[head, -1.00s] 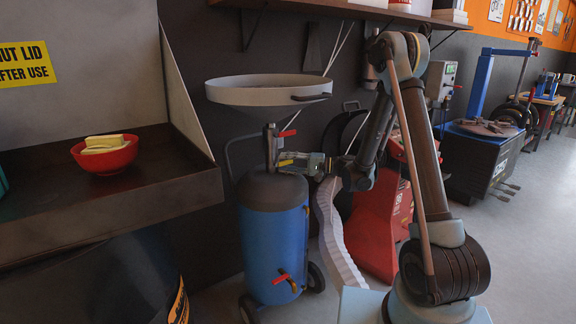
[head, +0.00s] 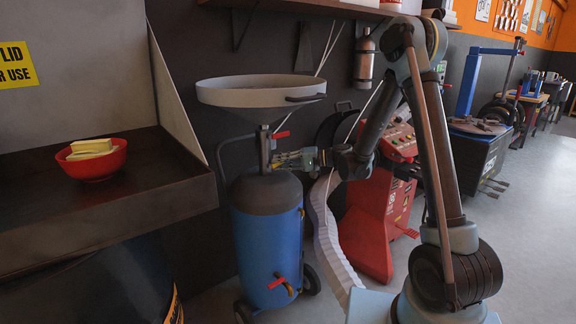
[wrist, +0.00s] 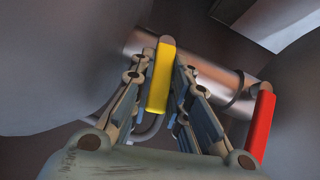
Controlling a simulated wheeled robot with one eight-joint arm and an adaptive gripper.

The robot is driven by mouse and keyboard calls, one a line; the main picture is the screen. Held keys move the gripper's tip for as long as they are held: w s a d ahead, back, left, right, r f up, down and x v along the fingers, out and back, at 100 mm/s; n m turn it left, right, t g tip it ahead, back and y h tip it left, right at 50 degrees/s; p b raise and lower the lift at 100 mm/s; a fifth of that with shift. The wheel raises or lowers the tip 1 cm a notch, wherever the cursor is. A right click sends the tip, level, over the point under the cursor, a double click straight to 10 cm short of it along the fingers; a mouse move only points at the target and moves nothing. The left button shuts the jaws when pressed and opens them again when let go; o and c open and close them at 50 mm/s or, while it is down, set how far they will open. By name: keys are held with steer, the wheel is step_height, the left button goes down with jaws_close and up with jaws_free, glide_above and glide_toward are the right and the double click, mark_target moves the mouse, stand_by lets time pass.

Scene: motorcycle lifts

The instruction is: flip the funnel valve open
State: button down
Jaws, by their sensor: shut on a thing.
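An oil drainer with a blue tank (head: 268,240) stands against the wall, with a wide grey funnel (head: 225,97) above it. A metal pipe (head: 264,145) joins funnel and tank. A red lever (head: 281,135) sticks out high on the pipe below the funnel; it also shows at the right of the wrist view (wrist: 262,125). My gripper (head: 281,160) is at the pipe below that red lever. In the wrist view its fingers are closed around a yellow lever (wrist: 160,85) on the pipe, with the red lever outside them. In the head view the fingers mostly hide the yellow lever.
Another red-handled valve (head: 280,282) sits low on the tank. A dark bench (head: 110,200) with a red bowl (head: 92,160) is at left. A red machine (head: 375,215) and a pale ribbed hose (head: 330,240) are close behind my arm. Floor is clear at right.

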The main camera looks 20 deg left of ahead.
steer(key=shift+s, duration=0.1)
stand_by(0.3)
steer(key=c, duration=1.5)
jaws_free()
steer(key=shift+d, duration=0.15)
steer(key=v, duration=1.1)
steer(key=shift+d+r, duration=0.15)
steer(key=shift+d, duration=0.15)
